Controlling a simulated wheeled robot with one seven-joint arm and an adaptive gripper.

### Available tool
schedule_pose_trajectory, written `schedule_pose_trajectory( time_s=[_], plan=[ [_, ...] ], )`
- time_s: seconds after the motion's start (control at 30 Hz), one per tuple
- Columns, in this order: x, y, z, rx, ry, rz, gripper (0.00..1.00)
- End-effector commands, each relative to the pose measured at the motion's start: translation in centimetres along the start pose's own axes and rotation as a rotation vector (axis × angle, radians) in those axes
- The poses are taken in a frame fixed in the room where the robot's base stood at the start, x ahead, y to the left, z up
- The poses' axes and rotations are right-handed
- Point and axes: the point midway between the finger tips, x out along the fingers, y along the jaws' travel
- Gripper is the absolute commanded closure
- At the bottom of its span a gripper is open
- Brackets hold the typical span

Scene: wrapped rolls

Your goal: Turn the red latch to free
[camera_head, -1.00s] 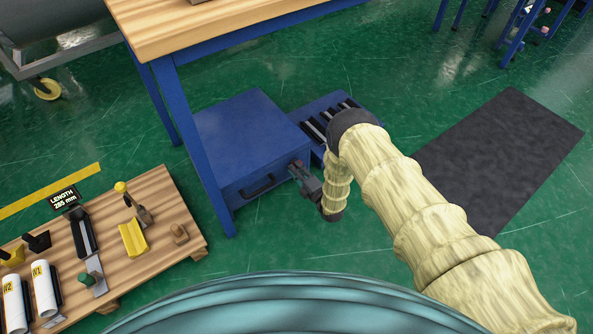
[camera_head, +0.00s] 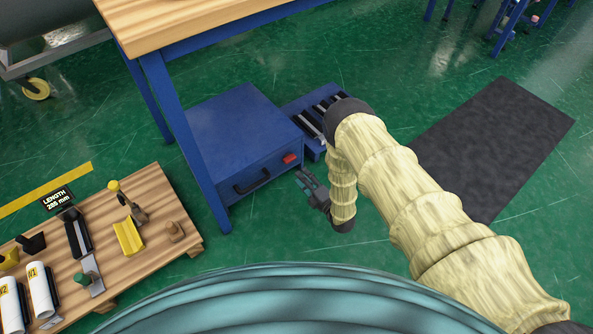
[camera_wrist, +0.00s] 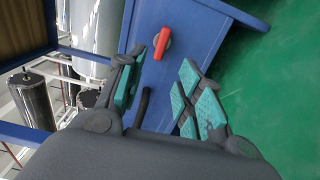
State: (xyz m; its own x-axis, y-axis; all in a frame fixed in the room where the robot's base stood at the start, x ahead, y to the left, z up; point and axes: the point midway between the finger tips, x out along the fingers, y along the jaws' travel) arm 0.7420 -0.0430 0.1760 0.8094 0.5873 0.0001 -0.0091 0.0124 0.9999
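The red latch (camera_head: 290,158) is on the front face of the blue cabinet (camera_head: 238,128), near its upper right corner. In the wrist view the red latch (camera_wrist: 162,43) is an elongated red handle on a round base, ahead of my fingers and between their lines. My gripper (camera_head: 306,182) is in front of the cabinet, a little below and right of the latch. In the wrist view my gripper (camera_wrist: 160,85) has its two teal-padded fingers spread apart with nothing between them. The fingers look apart from the latch.
A black drawer handle (camera_head: 252,182) is on the cabinet front, left of the latch. A table leg (camera_head: 190,145) stands at the cabinet's left. A blue slotted rack (camera_head: 318,115) is behind right. A wooden board (camera_head: 150,215) with fixtures lies left. Green floor is clear in front.

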Motion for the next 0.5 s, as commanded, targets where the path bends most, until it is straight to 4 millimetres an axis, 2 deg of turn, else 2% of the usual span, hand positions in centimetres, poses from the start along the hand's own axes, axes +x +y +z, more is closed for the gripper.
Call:
schedule_pose_trajectory(
  time_s=[0.2, 0.5],
  plan=[
    [-2.6, 0.0, 0.1, 0.000, -0.001, 0.000, 0.64],
    [-3.4, 0.0, 0.1, 0.000, 0.000, 0.001, 0.64]
  ],
)
